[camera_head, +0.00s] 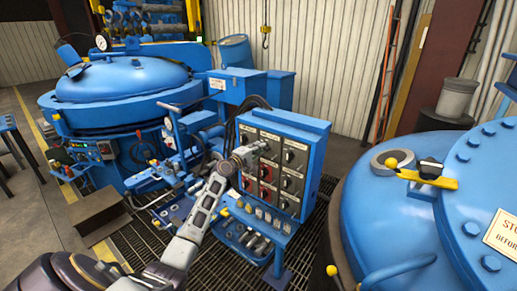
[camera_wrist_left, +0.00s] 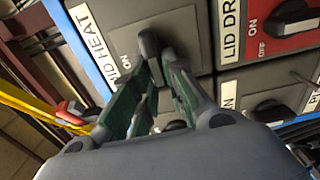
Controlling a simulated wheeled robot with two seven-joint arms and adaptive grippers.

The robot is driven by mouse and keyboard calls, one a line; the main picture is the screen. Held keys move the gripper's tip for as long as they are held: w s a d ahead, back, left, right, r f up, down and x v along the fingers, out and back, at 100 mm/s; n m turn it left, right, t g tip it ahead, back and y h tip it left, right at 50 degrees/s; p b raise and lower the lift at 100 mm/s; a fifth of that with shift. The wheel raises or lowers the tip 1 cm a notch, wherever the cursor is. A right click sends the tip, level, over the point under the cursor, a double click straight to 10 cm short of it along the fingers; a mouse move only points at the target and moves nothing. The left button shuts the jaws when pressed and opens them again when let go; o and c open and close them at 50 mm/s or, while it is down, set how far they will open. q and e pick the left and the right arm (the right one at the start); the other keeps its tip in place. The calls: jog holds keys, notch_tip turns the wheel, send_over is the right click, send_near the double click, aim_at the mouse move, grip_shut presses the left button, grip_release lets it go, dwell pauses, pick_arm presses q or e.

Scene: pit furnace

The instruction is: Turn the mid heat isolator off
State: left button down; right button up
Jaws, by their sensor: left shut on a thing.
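The mid heat isolator (camera_wrist_left: 183,32) is a grey switch plate with a dark handle (camera_wrist_left: 150,44). Its label reads "…ID HEAT", partly cut off, and an "ON" mark shows beside the handle. My left gripper (camera_wrist_left: 152,62) is shut on this handle, with a fingertip on each side; the fingers hide part of it and any "OFF" mark. In the head view my left gripper (camera_head: 262,149) reaches the upper part of the blue switch panel (camera_head: 318,155) and covers the isolator there. My right gripper is not in view.
A red "LID DR…" switch (camera_wrist_left: 278,28) sits right beside the isolator, with more switches below. Under the panel is a shelf (camera_head: 262,256) with small parts. A blue lidded furnace (camera_head: 120,82) stands left; a large blue vessel (camera_head: 395,225) is close on the right.

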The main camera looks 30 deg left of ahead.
pick_arm(q)
jog(key=c, duration=1.4)
grip_release()
jog(key=shift+c, duration=0.2)
jog(key=shift+s, duration=0.1)
jog(key=s+a, duration=0.1)
jog(key=s, duration=1)
jog(key=shift+s, duration=0.4)
